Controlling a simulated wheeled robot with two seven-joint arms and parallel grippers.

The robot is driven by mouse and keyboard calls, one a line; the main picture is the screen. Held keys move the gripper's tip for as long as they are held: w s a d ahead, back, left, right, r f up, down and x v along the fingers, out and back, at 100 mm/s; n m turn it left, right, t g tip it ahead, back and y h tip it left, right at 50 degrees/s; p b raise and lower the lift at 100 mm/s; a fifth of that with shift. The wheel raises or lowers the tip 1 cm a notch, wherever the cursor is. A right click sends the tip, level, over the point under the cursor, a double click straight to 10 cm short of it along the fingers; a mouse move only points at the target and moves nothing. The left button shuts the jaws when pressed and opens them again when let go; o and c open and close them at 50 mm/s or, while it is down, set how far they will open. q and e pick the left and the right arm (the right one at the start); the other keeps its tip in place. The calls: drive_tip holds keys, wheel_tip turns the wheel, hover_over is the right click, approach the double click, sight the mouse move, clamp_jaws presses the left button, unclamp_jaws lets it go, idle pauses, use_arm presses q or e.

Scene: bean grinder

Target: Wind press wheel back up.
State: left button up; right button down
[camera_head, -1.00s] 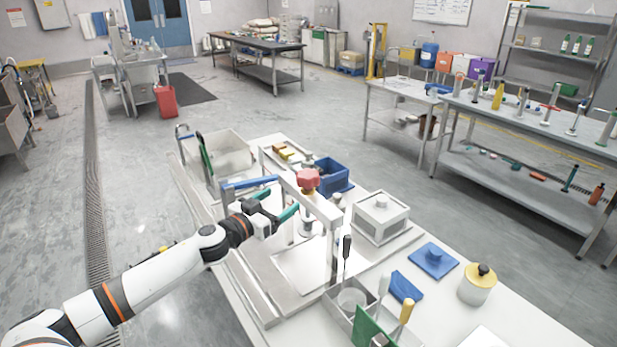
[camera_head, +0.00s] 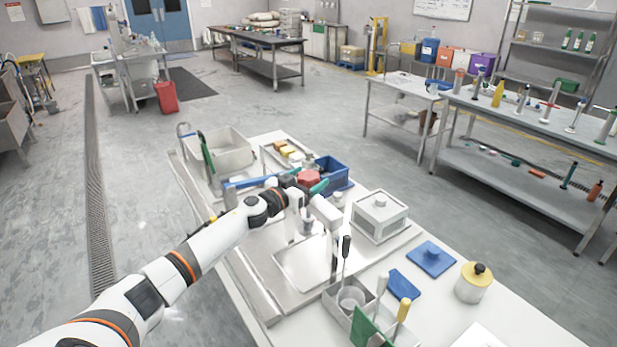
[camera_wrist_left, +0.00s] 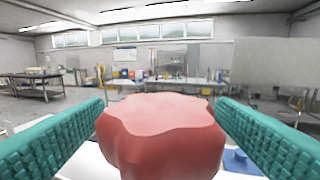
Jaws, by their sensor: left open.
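The press wheel (camera_head: 308,177) is a red lobed knob on top of a silver press frame (camera_head: 327,212) on the table. It fills the lower middle of the left wrist view (camera_wrist_left: 161,135). My left gripper (camera_head: 304,184) is at the wheel. In the left wrist view its teal ridged fingers (camera_wrist_left: 160,125) are open, one on each side of the wheel, with narrow gaps showing. The arm hides part of the press frame in the head view. My right gripper is not in view.
A blue bin (camera_head: 333,172) stands just behind the press. A white lidded box (camera_head: 381,216) is to its right. A caddy with upright tools (camera_head: 350,297) stands in front. A grey tub (camera_head: 229,150) is at the far left of the table.

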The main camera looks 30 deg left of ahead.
use_arm(q)
drive_tip(key=shift+w, duration=0.3)
drive_tip(key=c, duration=1)
drive_tip(key=shift+d, duration=0.1)
